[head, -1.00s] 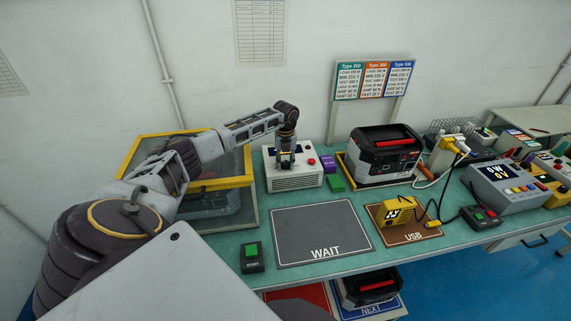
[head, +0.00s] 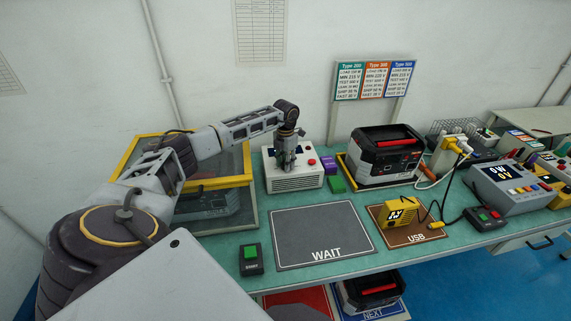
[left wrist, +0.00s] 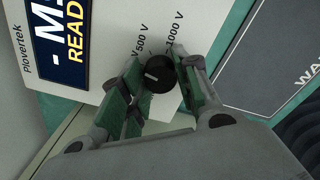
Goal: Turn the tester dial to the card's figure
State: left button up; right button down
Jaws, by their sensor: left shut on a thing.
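The tester is a white box (head: 292,183) at the back of the green bench in the head view. In the left wrist view its face (left wrist: 118,22) shows a dark display (left wrist: 68,40) with "READ" in yellow, and "500 V" and "1000 V" printed above a black dial (left wrist: 160,74). My left gripper (head: 285,168) is over the tester, its fingers on either side of the dial, shut on it. A pale mark shows on the dial; which figure it points at I cannot tell. Three type cards (head: 375,80) stand behind the bench. My right gripper is out of view.
The grey WAIT mat (head: 322,232) in front is bare.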

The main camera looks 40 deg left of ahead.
pick_arm(q)
jog(key=m, duration=0.4)
jog(key=shift+b, duration=0.4)
jog(key=shift+m, duration=1.2)
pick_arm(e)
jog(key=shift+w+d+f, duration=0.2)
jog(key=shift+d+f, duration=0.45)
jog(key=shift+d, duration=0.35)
pick_arm(q)
jog(key=shift+r+m, duration=0.1)
jog(key=shift+m, duration=0.3)
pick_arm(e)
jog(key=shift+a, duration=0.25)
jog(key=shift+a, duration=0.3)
pick_arm(q)
jog(key=o, duration=1.1)
